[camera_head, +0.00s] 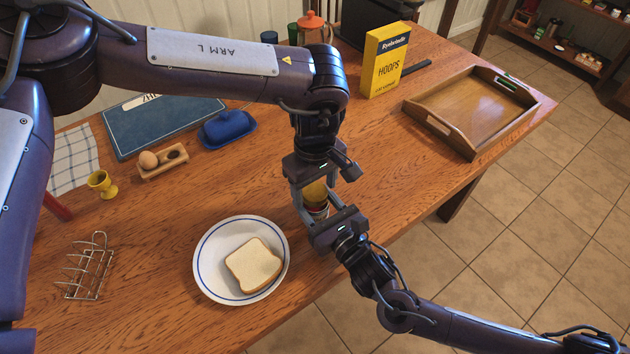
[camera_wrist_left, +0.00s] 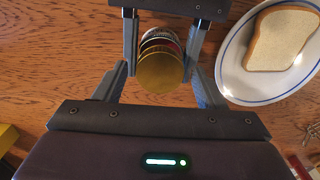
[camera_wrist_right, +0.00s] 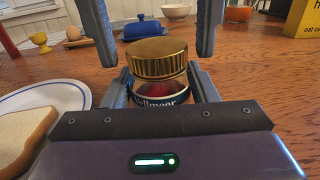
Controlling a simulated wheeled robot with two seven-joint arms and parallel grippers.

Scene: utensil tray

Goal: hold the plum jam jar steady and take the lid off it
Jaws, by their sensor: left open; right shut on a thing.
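The plum jam jar (camera_wrist_right: 160,97) stands upright with dark red contents, a partly hidden dark label and a ribbed gold lid (camera_wrist_right: 160,58) on top. In the head view the jar (camera_head: 318,211) and lid (camera_head: 315,191) are partly hidden by both grippers. My right gripper (camera_wrist_right: 160,88) is shut on the jar's body from the near right. My left gripper (camera_head: 311,198) comes down from above, open, its fingers apart on either side of the lid. In the left wrist view the lid (camera_wrist_left: 160,69) lies between the fingers, with a visible gap.
A plate (camera_head: 208,277) with bread (camera_head: 254,266) lies just left of the jar. A toast rack (camera_head: 88,265), egg cup (camera_head: 102,184) and blue butter dish (camera_head: 228,130) lie further left. A cereal box (camera_head: 385,60) and wooden tray (camera_head: 465,147) stand back right.

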